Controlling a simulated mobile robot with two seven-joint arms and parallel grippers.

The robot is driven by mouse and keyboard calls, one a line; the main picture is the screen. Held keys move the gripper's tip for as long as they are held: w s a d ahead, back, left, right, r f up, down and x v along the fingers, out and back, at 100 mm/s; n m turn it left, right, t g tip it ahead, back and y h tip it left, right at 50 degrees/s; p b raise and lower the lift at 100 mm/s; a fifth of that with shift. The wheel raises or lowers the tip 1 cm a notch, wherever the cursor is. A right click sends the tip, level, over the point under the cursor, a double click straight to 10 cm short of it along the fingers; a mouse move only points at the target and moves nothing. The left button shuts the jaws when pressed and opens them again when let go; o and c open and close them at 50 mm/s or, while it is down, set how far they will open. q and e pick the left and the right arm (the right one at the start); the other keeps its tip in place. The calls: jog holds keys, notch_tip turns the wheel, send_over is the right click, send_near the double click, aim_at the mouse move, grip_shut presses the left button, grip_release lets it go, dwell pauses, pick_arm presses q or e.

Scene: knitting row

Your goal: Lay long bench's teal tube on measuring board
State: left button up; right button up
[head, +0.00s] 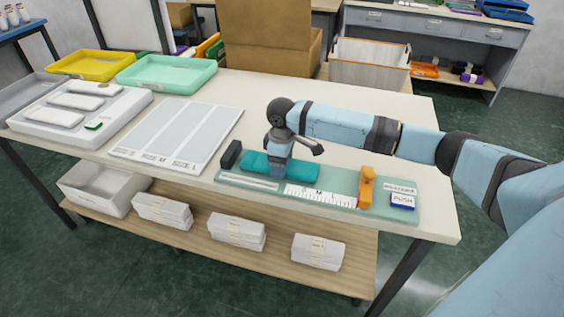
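The teal tube (302,171) lies lengthwise at the back left of the pale green measuring board (330,206), close to a dark block at the board's left end. The board has a white ruler scale along its front. My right gripper (279,172) points down over the tube's middle and covers part of it. Its fingers reach the tube, but whether they are closed on it is hidden. My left gripper is not in view.
An orange upright piece (366,187) stands on the board's right part. A grey size sheet (178,134) lies to the left. A white tray (80,115), a yellow tray (91,65) and a mint tray (166,73) fill the bench's left end. The bench behind my arm is clear.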

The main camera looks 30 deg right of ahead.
jog(key=o, duration=0.7)
jog(key=shift+f, duration=0.1)
jog(key=shift+o, duration=1)
notch_tip(320, 180, up, 12)
jog(key=p, duration=0.1)
jog(key=shift+r, duration=0.2)
